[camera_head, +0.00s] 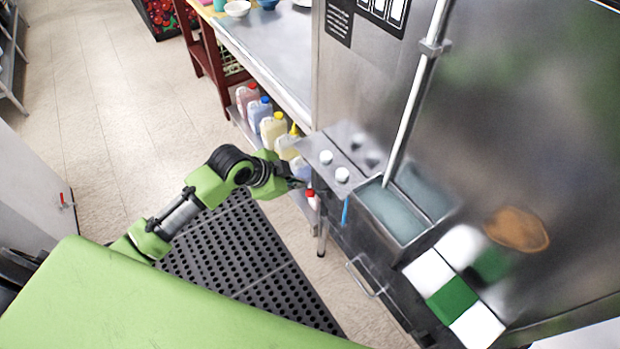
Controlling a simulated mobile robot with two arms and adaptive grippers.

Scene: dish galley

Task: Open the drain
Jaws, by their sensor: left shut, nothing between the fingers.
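A steel sink unit with a basin (392,214) of bluish-grey water stands right of centre against the steel wall. I cannot make out a drain opening in the basin. A small blue handle (345,210) sticks up at the basin's front left edge. A small red-topped part (311,194) shows just below my left gripper; I cannot tell what it is. My left gripper (302,178) is shut and empty, at the left front edge of the sink unit, left of the blue handle and apart from it. My right gripper is not in view.
Several jugs (273,130) stand on a low shelf under the steel counter (270,45). White knobs (342,175) sit on the unit's top. A vertical pipe (412,105) rises from the basin. White and green blocks (452,300) lie at right. A perforated black mat (240,255) covers the floor.

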